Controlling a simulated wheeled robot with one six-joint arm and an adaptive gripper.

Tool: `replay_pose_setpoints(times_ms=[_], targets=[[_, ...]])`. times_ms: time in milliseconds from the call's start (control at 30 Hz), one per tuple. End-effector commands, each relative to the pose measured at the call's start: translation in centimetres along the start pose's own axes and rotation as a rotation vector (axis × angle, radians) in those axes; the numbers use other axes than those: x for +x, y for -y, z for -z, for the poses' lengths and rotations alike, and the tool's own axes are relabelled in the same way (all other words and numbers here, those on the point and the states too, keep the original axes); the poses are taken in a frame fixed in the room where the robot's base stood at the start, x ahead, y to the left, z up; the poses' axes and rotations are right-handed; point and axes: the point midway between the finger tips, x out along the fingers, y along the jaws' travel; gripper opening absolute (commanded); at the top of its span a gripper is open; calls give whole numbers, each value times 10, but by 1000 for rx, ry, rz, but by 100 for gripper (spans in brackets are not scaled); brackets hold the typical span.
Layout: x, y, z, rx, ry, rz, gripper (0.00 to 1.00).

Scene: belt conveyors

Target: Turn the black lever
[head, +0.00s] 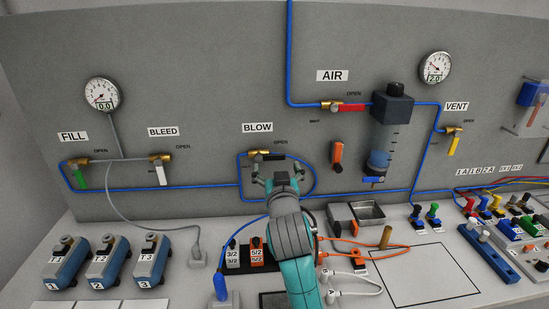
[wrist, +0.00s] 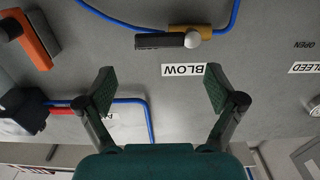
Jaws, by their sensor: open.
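The black lever (head: 270,157) is on the brass BLOW valve (head: 254,154) on the grey panel. It lies level, pointing right from the valve, below the word OPEN. In the wrist view, which shows the panel upside down, the black lever (wrist: 160,41) points left from the brass body (wrist: 190,33), with a pale round knob in front. My gripper (head: 274,180) is just below the lever in the head view. Its two fingers stand wide apart and empty in the wrist view (wrist: 159,88), with the BLOW label (wrist: 183,69) between and beyond them. No finger visibly touches the lever.
Blue tubing (head: 313,178) loops around the BLOW valve. An orange-handled switch (head: 337,154) is on the panel to the right. The red AIR lever (head: 346,107) is up right, and the white BLEED lever (head: 162,176) is left. A metal tray (head: 370,213) stands on the bench below.

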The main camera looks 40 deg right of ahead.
Motion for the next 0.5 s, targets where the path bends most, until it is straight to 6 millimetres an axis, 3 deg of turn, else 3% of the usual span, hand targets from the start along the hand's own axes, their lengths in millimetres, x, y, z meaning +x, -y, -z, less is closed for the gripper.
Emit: replay_pose_setpoints(times_ms=[200,500], targets=[[36,0,0,0,0,-1,93],[56,0,0,-1,0,-1,93]])
